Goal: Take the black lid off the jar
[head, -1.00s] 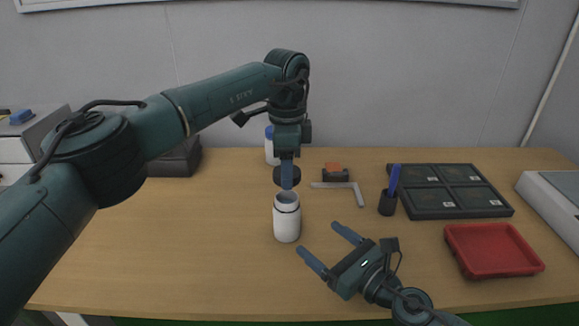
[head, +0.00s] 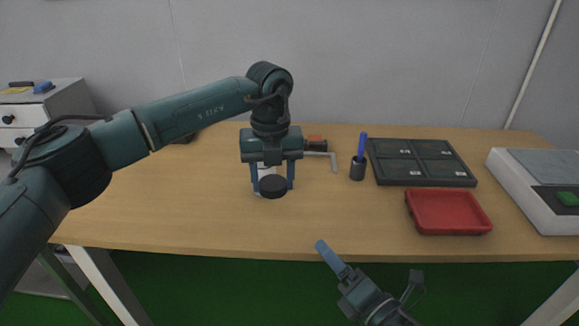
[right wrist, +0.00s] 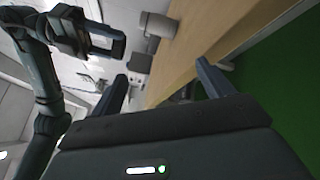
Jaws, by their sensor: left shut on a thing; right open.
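The black lid (head: 273,187) is held between the two blue fingers of my left gripper (head: 272,179), which is shut on it. The white jar (head: 265,172) is mostly hidden behind the lid and gripper in the head view. In the right wrist view a pale cylinder at the table edge looks like the jar (right wrist: 156,24), standing apart from my left gripper (right wrist: 103,43). My right gripper (head: 328,252) is off the table's front edge, with one finger plain in the head view. The right wrist view shows its fingers (right wrist: 162,80) spread, with nothing between them.
A red tray (head: 449,212), a black compartment tray (head: 421,162) and a dark cup with a blue pen (head: 358,168) stand on the right. A scale-like device (head: 540,190) is at the far right. The table's left and front middle are clear.

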